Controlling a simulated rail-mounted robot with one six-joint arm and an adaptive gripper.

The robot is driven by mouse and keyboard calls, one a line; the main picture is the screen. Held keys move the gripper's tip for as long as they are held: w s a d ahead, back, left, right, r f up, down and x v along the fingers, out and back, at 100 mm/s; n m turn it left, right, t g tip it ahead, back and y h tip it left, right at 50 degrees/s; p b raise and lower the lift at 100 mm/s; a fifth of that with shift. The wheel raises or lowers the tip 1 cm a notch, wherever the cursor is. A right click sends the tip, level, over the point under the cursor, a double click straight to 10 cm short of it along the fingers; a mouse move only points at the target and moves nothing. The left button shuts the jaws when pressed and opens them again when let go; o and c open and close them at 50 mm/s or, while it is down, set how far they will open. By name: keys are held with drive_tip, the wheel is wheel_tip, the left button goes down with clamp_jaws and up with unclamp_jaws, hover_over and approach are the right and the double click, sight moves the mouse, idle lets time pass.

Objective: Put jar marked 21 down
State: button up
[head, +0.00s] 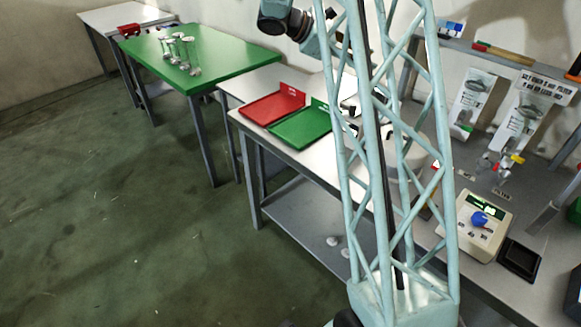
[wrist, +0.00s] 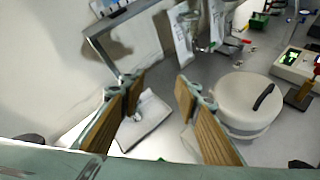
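My gripper (wrist: 158,88) shows in the wrist view with its two wood-lined fingers spread apart. I see no jar between them. A flat grey plate (wrist: 146,122) lies on the bench beyond the fingers, with a small shiny item (wrist: 137,114) on it that I cannot identify. In the head view, several clear glass vessels (head: 181,52) stand on the green table (head: 228,66). No number 21 is readable in either view.
A red tray (head: 272,106) and a green tray (head: 302,124) lie on the white bench. A round white vessel (wrist: 249,102) stands right of my fingers, close to the right one. A control box (head: 474,225) sits on the bench at right. The floor at left is clear.

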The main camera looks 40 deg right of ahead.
drive_tip(key=s+a+r+m+t+y, duration=0.1)
drive_tip(key=s+a+r+m+y, duration=0.15)
drive_tip(key=s+a, duration=0.55)
drive_tip(key=s+a+r+m+t+y, duration=0.1)
drive_tip(key=s+a+r+t, duration=0.15)
drive_tip(key=a, duration=0.95)
drive_tip(key=s+a+r+m+y, duration=0.25)
drive_tip(key=s+a, duration=0.35)
drive_tip(key=a, duration=0.4)
drive_tip(key=s+a+m+t+y, duration=0.1)
drive_tip(key=s+a+t+y, duration=0.1)
drive_tip(key=s+a, duration=0.7)
drive_tip(key=s+a+m+t+y, duration=0.1)
drive_tip(key=s+a+t+y, duration=0.2)
drive_tip(key=s+a, duration=0.6)
drive_tip(key=shift+a+f+m+y, duration=0.3)
drive_tip(key=shift+a+f+y, duration=0.1)
drive_tip(key=shift+a, duration=2.95)
drive_tip(key=shift+w, duration=0.1)
